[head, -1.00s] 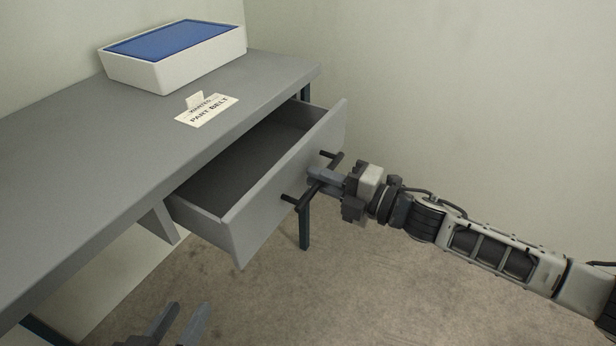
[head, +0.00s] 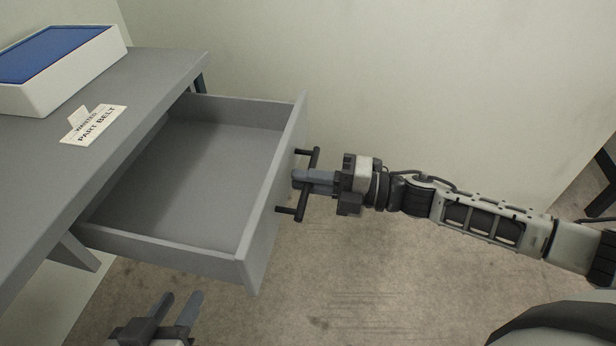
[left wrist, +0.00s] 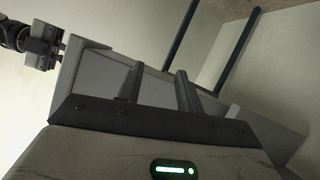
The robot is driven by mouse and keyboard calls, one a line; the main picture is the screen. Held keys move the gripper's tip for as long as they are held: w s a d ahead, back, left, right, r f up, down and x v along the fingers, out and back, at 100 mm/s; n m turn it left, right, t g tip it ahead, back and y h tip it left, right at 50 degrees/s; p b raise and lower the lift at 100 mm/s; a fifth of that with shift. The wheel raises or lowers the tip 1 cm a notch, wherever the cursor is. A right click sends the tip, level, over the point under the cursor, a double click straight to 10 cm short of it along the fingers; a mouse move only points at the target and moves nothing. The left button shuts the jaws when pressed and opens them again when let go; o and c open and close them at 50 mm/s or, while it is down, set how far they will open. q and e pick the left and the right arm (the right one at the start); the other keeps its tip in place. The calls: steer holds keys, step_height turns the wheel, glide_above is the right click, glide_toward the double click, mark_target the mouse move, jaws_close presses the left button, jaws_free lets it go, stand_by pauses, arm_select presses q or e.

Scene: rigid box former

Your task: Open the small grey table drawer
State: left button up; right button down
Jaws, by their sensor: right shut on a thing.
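The grey table drawer (head: 188,176) is pulled well out of the grey table (head: 40,180), and its inside looks empty. Its dark bar handle (head: 308,186) is on the front panel. My right gripper (head: 300,178) is shut on the handle, coming from the right. My left gripper (head: 178,308) is low in the head view, below the drawer's near side, with its fingers apart and nothing between them. In the left wrist view, my left gripper's fingers (left wrist: 158,85) point toward the grey drawer (left wrist: 105,75), seen from outside.
A white box with a blue top (head: 65,65) stands on the table. A card reading "PART BELT" (head: 95,125) lies near the table edge. Dark table legs (left wrist: 180,35) show in the left wrist view. Bare floor (head: 370,270) lies right of the drawer.

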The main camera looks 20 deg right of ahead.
steer(key=c, duration=1.6)
jaws_free()
arm_select(q)
steer(key=shift+r, duration=0.15)
arm_select(e)
steer(key=shift+o, duration=0.3)
arm_select(q)
steer(key=shift+d, duration=0.1)
arm_select(e)
steer(key=shift+d, duration=0.15)
